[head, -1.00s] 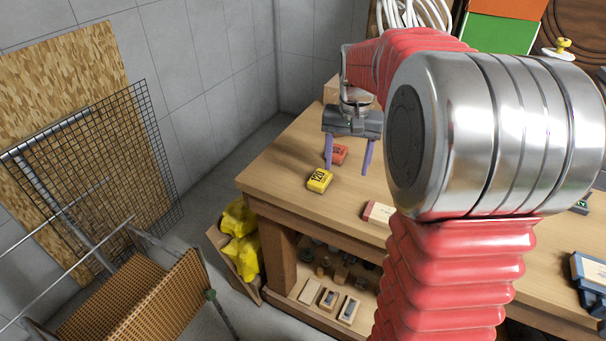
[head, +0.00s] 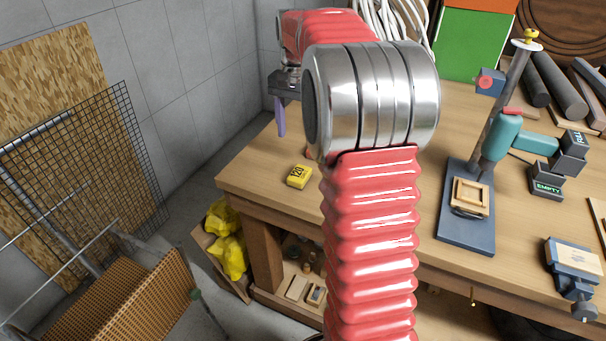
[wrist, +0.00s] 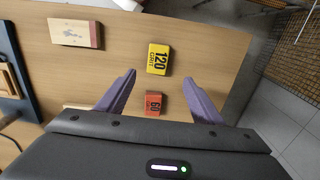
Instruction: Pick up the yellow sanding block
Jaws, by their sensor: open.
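The yellow sanding block (head: 299,176), marked 120, lies on the workbench near its left corner in the head view. In the wrist view the yellow block (wrist: 158,58) lies just beyond the fingertips, roughly centred between them. My gripper (wrist: 159,78) is open and empty, with its two purple fingers spread. A red block marked 60 (wrist: 153,104) shows between the fingers, nearer the palm.
A pale wooden block with a reddish face (wrist: 75,33) lies to the left in the wrist view. A drill stand (head: 466,235) and a small blue vise (head: 573,267) stand further right on the bench. The bench edge is close to the yellow block.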

